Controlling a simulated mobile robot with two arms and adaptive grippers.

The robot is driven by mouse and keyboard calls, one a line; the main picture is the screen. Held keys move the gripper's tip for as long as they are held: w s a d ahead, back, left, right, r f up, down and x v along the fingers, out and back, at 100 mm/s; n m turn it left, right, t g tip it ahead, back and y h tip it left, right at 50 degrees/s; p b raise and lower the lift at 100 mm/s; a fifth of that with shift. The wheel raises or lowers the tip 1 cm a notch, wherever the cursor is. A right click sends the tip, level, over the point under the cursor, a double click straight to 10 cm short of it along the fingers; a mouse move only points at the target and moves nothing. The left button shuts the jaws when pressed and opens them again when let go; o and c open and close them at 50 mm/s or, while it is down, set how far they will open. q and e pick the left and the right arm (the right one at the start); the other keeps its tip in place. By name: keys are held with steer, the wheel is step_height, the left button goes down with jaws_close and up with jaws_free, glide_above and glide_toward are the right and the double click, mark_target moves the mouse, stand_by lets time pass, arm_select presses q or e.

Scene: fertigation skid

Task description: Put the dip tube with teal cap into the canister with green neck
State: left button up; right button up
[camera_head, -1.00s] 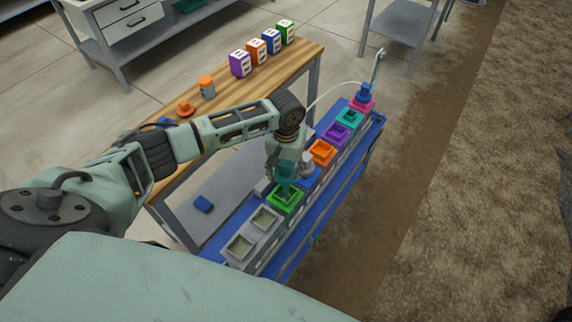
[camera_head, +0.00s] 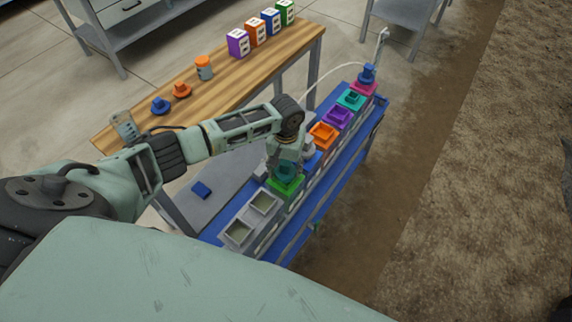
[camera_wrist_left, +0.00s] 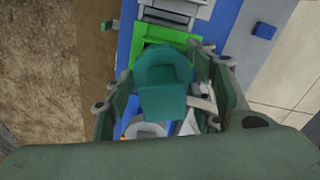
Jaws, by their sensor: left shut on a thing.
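The dip tube's teal cap (camera_head: 286,170) sits low over the green neck (camera_head: 287,187) of its canister. The tube itself is hidden, apparently inside the neck. My left gripper (camera_head: 287,163) is above the neck, shut on the teal-capped tube. In the left wrist view the teal cap (camera_wrist_left: 163,90) lies between my left gripper's fingers (camera_wrist_left: 162,105), with the green neck (camera_wrist_left: 188,38) just behind it. I cannot tell whether the cap touches the neck. My right gripper is not in view.
The row on the blue rack (camera_head: 345,178) has grey canisters (camera_head: 238,234) nearer me and orange (camera_head: 323,133), purple (camera_head: 339,117) and teal (camera_head: 352,98) necks beyond. A blue cap (camera_head: 367,73) stands on the pink neck. The wooden bench (camera_head: 225,88) holds caps, a jar and boxes.

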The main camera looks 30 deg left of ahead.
arm_select(q)
steer(key=shift+f, duration=0.1)
steer(key=o, duration=1.8)
step_height(320, 180, up, 12)
